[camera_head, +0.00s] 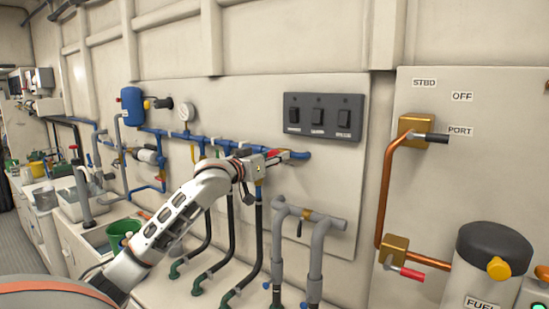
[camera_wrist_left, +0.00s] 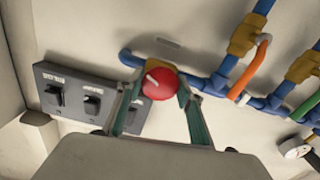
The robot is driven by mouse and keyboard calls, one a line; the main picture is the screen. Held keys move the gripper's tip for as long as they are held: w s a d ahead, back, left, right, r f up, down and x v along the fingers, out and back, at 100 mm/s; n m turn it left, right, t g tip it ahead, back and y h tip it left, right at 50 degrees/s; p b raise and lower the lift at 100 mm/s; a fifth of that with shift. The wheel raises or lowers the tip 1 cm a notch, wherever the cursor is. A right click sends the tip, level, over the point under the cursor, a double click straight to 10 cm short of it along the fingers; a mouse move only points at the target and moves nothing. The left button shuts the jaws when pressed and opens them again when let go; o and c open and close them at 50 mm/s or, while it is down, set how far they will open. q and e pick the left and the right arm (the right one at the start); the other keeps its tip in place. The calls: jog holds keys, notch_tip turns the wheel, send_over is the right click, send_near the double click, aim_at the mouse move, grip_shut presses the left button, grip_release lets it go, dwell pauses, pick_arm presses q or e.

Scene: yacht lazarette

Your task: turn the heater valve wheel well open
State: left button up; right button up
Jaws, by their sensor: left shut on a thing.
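A round red valve wheel (camera_wrist_left: 158,84) with a pale mark on its face sits on a brass body at the end of the blue pipe in the left wrist view. My left gripper (camera_wrist_left: 157,92) has one finger on each side of the wheel and is shut on it. In the head view my left arm reaches from the lower left to the wall, and the left gripper (camera_head: 276,157) is at the right end of the blue pipe (camera_head: 226,143). There only a little red shows at the gripper, so the wheel is mostly hidden. My right gripper is not in view.
A dark panel with three switches (camera_head: 324,117) is on the wall just above the gripper. Grey pipes (camera_head: 316,245) stand below and right of it. A copper pipe (camera_head: 389,190) with valves is farther right. Black hoses (camera_head: 232,235) hang below the blue pipe.

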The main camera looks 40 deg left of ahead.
pick_arm(q)
jog(key=shift+f+n, duration=0.1)
jog(key=shift+n, duration=0.5)
jog(key=o, duration=1.1)
jog(key=s, duration=0.4)
jog(key=s+d, duration=0.1)
jog(key=s, duration=0.7)
jog(key=shift+d, duration=0.15)
